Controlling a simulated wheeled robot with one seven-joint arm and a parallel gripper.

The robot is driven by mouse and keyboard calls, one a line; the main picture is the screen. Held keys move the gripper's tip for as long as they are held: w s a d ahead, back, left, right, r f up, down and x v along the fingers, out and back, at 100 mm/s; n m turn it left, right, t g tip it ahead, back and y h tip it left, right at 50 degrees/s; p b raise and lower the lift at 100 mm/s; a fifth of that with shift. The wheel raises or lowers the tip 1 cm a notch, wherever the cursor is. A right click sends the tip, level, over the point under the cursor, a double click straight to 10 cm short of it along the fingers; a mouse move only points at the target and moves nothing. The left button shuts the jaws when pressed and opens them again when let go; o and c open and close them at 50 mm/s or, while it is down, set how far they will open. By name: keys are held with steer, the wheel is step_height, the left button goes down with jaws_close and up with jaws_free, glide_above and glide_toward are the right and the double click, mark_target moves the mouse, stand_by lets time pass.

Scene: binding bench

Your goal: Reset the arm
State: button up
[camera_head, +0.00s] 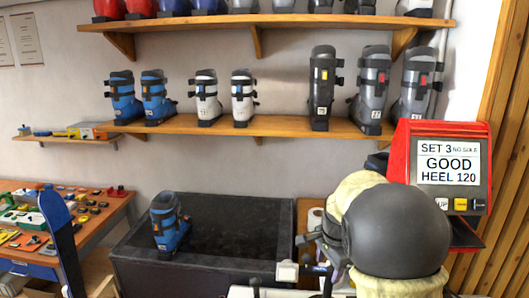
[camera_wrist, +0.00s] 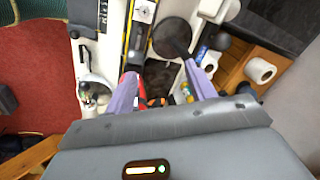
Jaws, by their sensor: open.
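My gripper (camera_wrist: 160,72) shows in the wrist view with its two pale purple fingers spread apart. It points down at the bench, and I see nothing held between the fingers. A dark opening and a small orange-and-black part lie behind the gap. In the head view my arm, grey with cream covers, fills the lower right and hides much of the bench. I cannot make out the fingers there.
A red tester (camera_head: 440,180) reads "GOOD HEEL 120". A blue boot (camera_head: 168,225) stands at the dark bin (camera_head: 245,268). Boots line the wall shelf (camera_head: 260,126). A tool table (camera_head: 110,210) is left. Paper rolls (camera_wrist: 260,70) sit on wood.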

steer(key=s+a+f+n, duration=0.1)
steer(key=s+f+n, duration=0.1)
steer(key=s+n, duration=0.4)
steer(key=s+f+n, duration=0.3)
steer(key=s+n, duration=0.4)
steer(key=s, duration=0.6)
steer(key=shift+s+a+t, duration=0.3)
steer(key=shift+s+a, duration=0.1)
steer(key=shift+f, duration=0.1)
